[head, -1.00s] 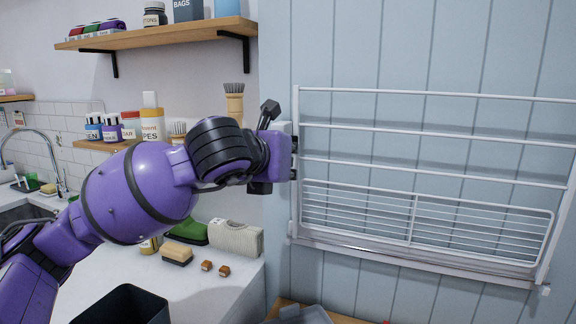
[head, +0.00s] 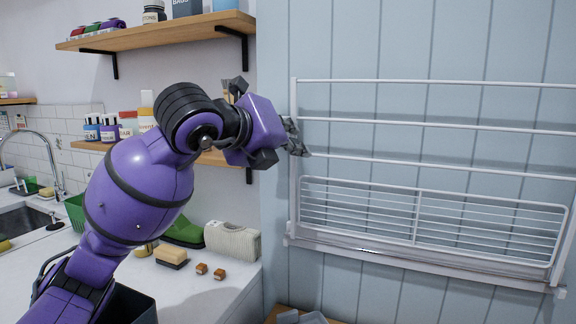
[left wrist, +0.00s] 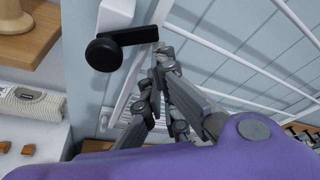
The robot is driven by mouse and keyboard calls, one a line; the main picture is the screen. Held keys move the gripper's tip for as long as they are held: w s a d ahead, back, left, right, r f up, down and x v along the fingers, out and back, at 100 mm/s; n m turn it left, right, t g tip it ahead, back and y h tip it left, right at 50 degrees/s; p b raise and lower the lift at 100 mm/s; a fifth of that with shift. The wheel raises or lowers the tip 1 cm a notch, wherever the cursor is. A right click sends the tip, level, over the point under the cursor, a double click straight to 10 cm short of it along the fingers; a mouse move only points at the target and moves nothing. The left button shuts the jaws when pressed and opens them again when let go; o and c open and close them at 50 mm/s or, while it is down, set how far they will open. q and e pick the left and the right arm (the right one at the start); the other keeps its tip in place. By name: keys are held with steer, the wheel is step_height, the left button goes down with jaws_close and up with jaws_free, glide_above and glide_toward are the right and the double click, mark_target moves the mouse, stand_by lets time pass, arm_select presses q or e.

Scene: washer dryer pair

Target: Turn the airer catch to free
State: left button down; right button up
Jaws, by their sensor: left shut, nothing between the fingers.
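The airer (head: 430,125) is a white wire rack on the blue panelled wall, at the right of the head view. In the left wrist view its catch (left wrist: 104,53) is a black round knob with a flat black lever pointing right, beside a white block. The catch is hidden behind my left arm and gripper in the head view. My left gripper (head: 297,143) is at the airer's left upright, shut and empty. In the left wrist view its fingertips (left wrist: 160,58) are just below the lever's right end; I cannot tell if they touch it. My right gripper is out of view.
A wooden shelf (head: 160,31) with jars is above my left arm, and a lower shelf with bottles is behind it. The counter below holds a brush (head: 171,256), a ribbed cream item (head: 232,241) and small brown blocks. The wall right of the airer's left upright is clear of loose objects.

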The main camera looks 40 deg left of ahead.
mark_target(289, 120)
arm_select(q)
steer(key=shift+r, duration=0.5)
steer(key=r+n, duration=0.1)
steer(key=a+r+n, duration=0.1)
steer(key=r, duration=0.1)
steer(key=shift+s+t+h, duration=0.15)
steer(key=shift+t+h, duration=0.25)
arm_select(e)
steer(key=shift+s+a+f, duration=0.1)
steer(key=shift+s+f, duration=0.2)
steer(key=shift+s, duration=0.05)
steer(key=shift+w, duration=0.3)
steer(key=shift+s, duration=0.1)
